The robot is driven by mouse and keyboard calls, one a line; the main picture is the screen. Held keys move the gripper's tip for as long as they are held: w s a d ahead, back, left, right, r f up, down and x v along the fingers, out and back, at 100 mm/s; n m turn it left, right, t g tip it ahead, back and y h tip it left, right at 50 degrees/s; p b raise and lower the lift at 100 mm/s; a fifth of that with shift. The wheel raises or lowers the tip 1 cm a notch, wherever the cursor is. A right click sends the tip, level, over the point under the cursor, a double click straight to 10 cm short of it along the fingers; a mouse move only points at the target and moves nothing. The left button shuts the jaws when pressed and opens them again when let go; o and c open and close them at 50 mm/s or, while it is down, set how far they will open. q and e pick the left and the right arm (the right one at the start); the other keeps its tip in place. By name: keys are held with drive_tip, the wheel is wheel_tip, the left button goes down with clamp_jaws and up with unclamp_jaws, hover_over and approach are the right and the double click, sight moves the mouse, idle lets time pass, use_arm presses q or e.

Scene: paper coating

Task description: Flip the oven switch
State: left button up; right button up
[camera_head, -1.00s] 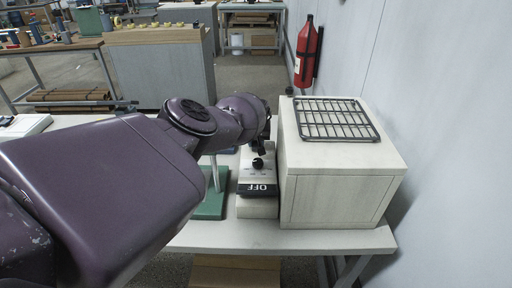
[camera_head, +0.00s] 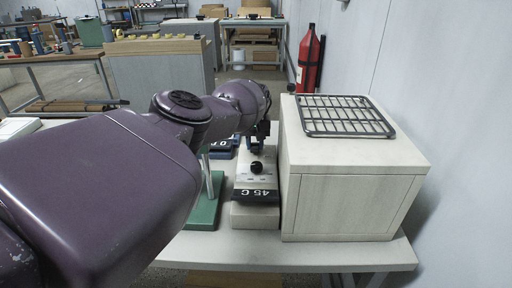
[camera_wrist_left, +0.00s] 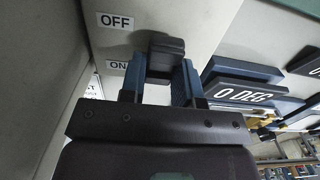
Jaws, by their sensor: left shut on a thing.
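The pale oven control unit (camera_head: 256,183) stands beside the oven box; its dark display (camera_head: 256,196) reads "45 C". A round black knob (camera_head: 257,168) sits above the display. The black switch (camera_wrist_left: 166,46) shows in the wrist view beside the ON label (camera_wrist_left: 119,65), with the OFF label (camera_wrist_left: 115,20) farther up. My left gripper (camera_wrist_left: 160,80) is shut on the switch, its blue fingers on either side. In the head view the left gripper (camera_head: 257,143) is over the far end of the unit, and the switch is hidden there. My right gripper is not in view.
The pale oven box (camera_head: 352,205), with a dark wire rack (camera_head: 345,116) on top, stands close on the right. A stand with a green base (camera_head: 206,208) is left of the unit. A blue device with a "0 DEG" display (camera_wrist_left: 245,95) is nearby. A red fire extinguisher (camera_head: 310,62) hangs on the wall.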

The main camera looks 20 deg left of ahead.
sight(255, 144)
use_arm(q)
drive_tip(key=shift+r, duration=0.1)
drive_tip(key=o, duration=0.9)
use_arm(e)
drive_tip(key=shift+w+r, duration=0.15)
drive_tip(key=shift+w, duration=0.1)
use_arm(q)
drive_tip(key=r+p, duration=0.1)
drive_tip(key=r, duration=0.4)
drive_tip(key=r+p, duration=0.1)
drive_tip(key=r, duration=0.4)
drive_tip(key=shift+w+r, duration=0.2)
drive_tip(key=shift+r, duration=0.1)
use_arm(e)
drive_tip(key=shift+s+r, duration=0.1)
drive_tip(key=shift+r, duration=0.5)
use_arm(q)
drive_tip(key=shift+s+f, duration=0.1)
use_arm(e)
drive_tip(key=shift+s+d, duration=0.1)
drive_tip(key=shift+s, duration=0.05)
